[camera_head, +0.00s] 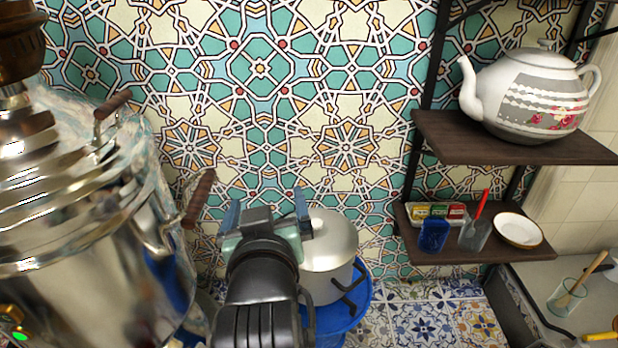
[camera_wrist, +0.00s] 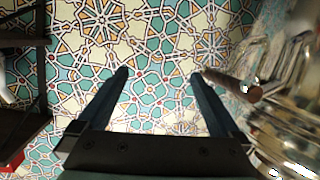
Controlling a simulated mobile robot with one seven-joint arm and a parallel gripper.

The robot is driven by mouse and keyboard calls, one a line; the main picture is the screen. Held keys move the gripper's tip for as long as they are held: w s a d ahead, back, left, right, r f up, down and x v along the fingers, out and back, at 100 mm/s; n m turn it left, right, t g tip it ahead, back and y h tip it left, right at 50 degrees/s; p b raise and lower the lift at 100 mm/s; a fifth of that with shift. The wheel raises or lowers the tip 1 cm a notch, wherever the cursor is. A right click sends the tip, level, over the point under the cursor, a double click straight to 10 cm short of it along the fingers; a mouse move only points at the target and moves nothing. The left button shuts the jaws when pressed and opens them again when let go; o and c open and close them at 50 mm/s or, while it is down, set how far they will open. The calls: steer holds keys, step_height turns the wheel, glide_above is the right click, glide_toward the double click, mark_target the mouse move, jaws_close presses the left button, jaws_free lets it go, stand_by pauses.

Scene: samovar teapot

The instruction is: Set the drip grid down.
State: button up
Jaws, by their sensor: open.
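I cannot make out a drip grid in either view. My gripper (camera_head: 268,212) is raised in front of the tiled wall, with its two blue-grey fingers spread apart. In the wrist view the same gripper (camera_wrist: 159,76) is open, with only wall tiles showing between the fingers. The large shiny samovar (camera_head: 95,230) stands at the left of the head view. Its side also shows at the right of the wrist view (camera_wrist: 290,95), near one finger. My arm hides part of the area below the gripper.
A silver lidded pot (camera_head: 328,250) sits on a blue round support (camera_head: 362,292) right of my arm. A dark upper shelf (camera_head: 450,140) holds a white floral teapot (camera_head: 530,95).

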steer(key=s+d+r+m+t, duration=0.1)
steer(key=s+d+r+t, duration=0.15)
steer(key=r, duration=0.65)
steer(key=s+d+r+t, duration=0.1)
steer(key=r+t, duration=0.2)
steer(key=r, duration=0.6)
steer(key=s+d+r+m+t, duration=0.1)
steer(key=s+r+t, duration=0.2)
steer(key=s+r, duration=0.2)
steer(key=s+d+r+m+t+h, duration=0.1)
steer(key=s+r+t, duration=0.2)
steer(key=r, duration=0.7)
steer(key=s, duration=0.2)
steer(key=shift+s+d+t+h, duration=0.25)
steer(key=shift+s+t+h, duration=0.05)
steer(key=shift+t, duration=0.05)
